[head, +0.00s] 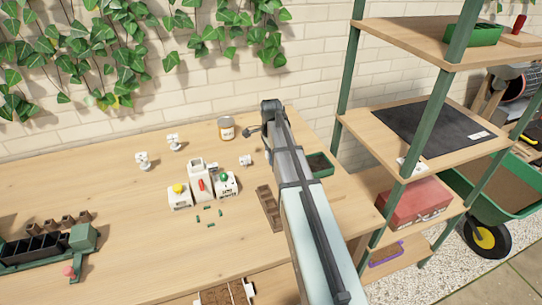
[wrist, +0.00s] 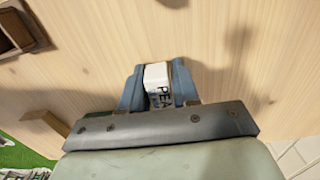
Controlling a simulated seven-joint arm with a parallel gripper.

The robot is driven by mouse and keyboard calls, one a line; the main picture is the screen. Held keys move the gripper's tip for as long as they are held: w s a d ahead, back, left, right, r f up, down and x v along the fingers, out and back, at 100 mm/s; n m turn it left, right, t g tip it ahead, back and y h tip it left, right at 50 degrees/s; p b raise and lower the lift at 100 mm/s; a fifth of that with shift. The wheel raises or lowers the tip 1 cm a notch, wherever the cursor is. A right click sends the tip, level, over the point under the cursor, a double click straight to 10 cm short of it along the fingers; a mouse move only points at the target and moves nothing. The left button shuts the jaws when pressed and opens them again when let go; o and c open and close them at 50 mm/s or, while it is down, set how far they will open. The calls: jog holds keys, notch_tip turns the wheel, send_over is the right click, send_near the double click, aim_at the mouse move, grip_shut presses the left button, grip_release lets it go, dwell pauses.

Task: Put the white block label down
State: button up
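The white block label (wrist: 157,76), with dark lettering on its side, sits between the two blue fingers of my gripper (wrist: 157,88) in the wrist view. The fingers press on it from both sides. A gripper shadow falls on the wooden table (wrist: 90,50) well to the right, so the gripper appears to be above the table. The underside of the block is hidden, so I cannot tell its exact height. In the head view my arm hides most of the gripper and the held block.
White containers with yellow (head: 180,196), red (head: 200,180) and green (head: 226,184) items stand mid-table among small green pieces. Small white objects (head: 142,161) (head: 174,142) (head: 245,160), a tin (head: 226,128) and a brown tray (head: 268,208) are around.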

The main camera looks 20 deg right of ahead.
jog(key=o, duration=0.3)
jog(key=shift+r, duration=0.15)
notch_tip(320, 180, up, 12)
jog(key=shift+r, duration=0.1)
dwell(0.6)
